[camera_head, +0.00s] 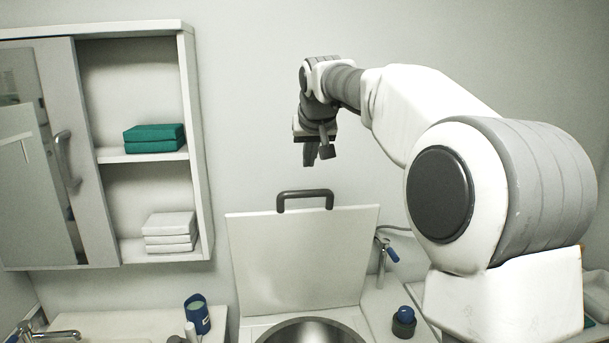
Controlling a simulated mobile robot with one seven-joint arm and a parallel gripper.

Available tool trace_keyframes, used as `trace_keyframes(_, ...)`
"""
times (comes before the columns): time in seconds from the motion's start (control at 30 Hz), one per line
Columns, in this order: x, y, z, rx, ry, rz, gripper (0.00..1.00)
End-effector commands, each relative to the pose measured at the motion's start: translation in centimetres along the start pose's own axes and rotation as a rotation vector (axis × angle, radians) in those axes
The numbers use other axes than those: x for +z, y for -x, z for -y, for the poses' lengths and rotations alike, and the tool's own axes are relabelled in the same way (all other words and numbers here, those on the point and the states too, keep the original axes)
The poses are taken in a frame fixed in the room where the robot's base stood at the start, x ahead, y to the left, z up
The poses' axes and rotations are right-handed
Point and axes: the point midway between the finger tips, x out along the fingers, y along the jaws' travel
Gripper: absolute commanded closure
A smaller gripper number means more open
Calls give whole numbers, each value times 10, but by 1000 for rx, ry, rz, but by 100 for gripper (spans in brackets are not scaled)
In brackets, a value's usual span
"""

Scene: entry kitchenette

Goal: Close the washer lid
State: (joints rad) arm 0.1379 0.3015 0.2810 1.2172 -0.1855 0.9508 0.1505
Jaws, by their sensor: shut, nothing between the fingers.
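The washer lid (297,256) is a white square panel standing raised, nearly upright, behind the washer's round metal opening (311,333). A dark grey handle (305,195) sits on the lid's top edge. My gripper (311,160) is above the handle, pointing down, shut and empty. In the picture it is apart from the handle; how far in front of or behind the lid it is, I cannot tell. The lower part of the washer is cut off by the frame.
A wall cabinet (190,110) with folded green towels (153,138) and white towels (169,231) hangs at left. A blue cup (197,314) stands left of the washer. A tap (383,256) and a dark blue-topped container (404,321) are at its right. Bare wall lies behind my gripper.

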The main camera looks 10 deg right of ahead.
Motion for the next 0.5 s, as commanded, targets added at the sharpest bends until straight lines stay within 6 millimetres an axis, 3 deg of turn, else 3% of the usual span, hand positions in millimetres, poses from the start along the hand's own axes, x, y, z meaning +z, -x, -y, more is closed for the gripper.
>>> trace_keyframes(0.27,-8,-19,-1,-5,-8,-3,100)
trace_keyframes(0.5,-8,-66,0,-5,-7,-1,100)
